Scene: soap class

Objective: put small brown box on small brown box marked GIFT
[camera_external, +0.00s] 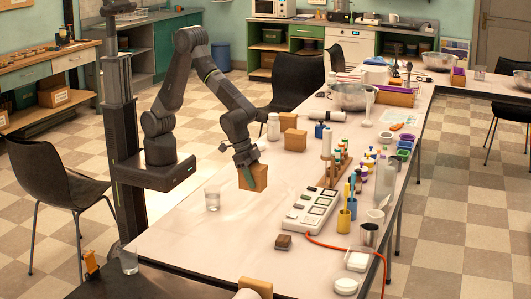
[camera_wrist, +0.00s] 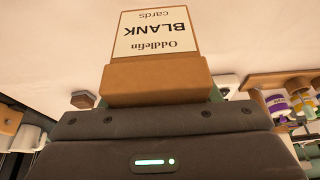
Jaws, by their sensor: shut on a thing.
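My gripper (camera_external: 250,174) is shut on a small brown box (camera_external: 260,180) and holds it above the near-left part of the table. In the wrist view this box (camera_wrist: 155,77) fills the space between the fingers; its white label reads "Oddlefin BLANK cards", upside down. Two more small brown boxes stand farther back on the table, one behind (camera_external: 288,121) and one nearer (camera_external: 295,140).
A clear glass (camera_external: 212,198) stands left of the held box. A white bottle (camera_external: 273,127) stands beside the rear boxes. A bottle rack (camera_external: 331,180), a power strip (camera_external: 307,210) and several cups and bottles crowd the right side. The table's near-left surface (camera_external: 190,240) is clear.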

